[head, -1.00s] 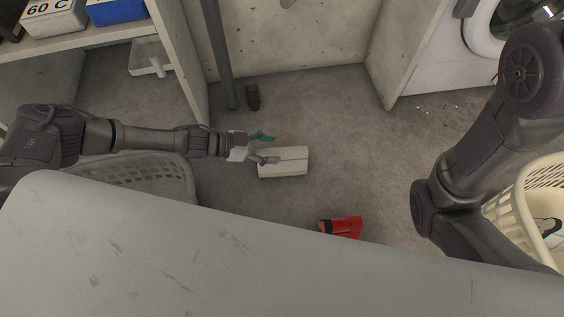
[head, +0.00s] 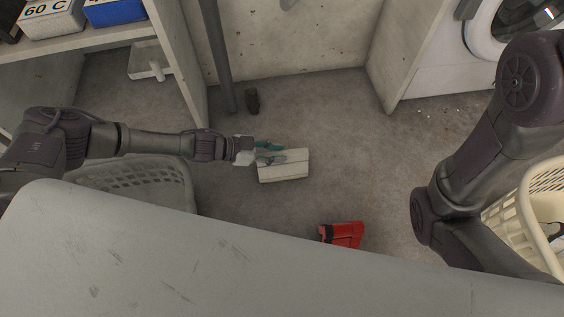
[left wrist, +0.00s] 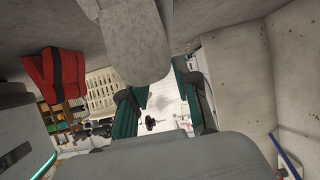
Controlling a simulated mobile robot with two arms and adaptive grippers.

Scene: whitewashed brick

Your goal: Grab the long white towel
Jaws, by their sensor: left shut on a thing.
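The long white towel (head: 284,172) is a folded off-white block lying on the floor in the middle of the head view. My left gripper (head: 270,153) comes in from the left and is shut on the towel's upper left part. In the left wrist view, a shadowed pale grey shape (left wrist: 135,45), apparently the towel, reaches from the top toward my left gripper's green-lined fingers (left wrist: 165,95). The fingers cover part of the towel's edge. My right arm shows at the right, but its gripper is out of view.
A red object (head: 342,234) lies on the floor in front of the towel. A dark small object (head: 251,101) lies by the pipe. Laundry baskets stand at left (head: 140,176) and right (head: 528,205). A washing machine (head: 440,73) is at back right. Floor right of the towel is clear.

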